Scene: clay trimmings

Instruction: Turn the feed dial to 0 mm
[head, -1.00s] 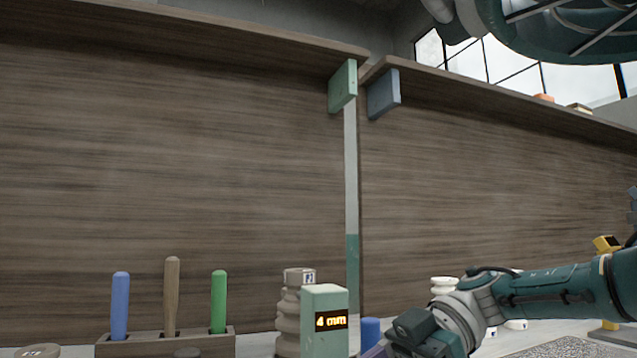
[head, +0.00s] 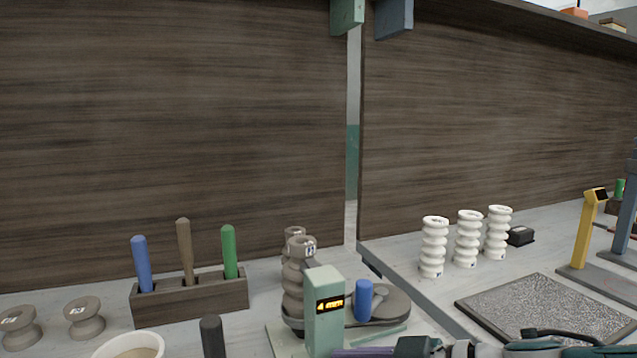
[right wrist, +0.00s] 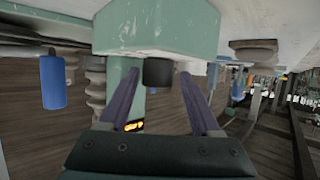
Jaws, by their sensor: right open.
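A pale green post (head: 322,322) with a small dark display (head: 329,305) stands at the bottom centre of the head view. The display's orange text reads "4 mm". In the right wrist view a short black knob (right wrist: 158,72), apparently the feed dial, sticks out of a pale green body (right wrist: 157,28). My right gripper (right wrist: 159,80) is open, its two purple fingers on either side of the knob with visible gaps. In the head view it shows low beside the post's base (head: 362,352). No dial marks are legible. My left gripper is not in view.
A blue cylinder (head: 363,300) and brown ribbed columns (head: 298,275) stand close to the post. A tool block (head: 190,300) is at left, with a dark upright rod (head: 212,337) in front. White ribbed columns (head: 468,238) and a dark speckled mat (head: 545,310) are at right.

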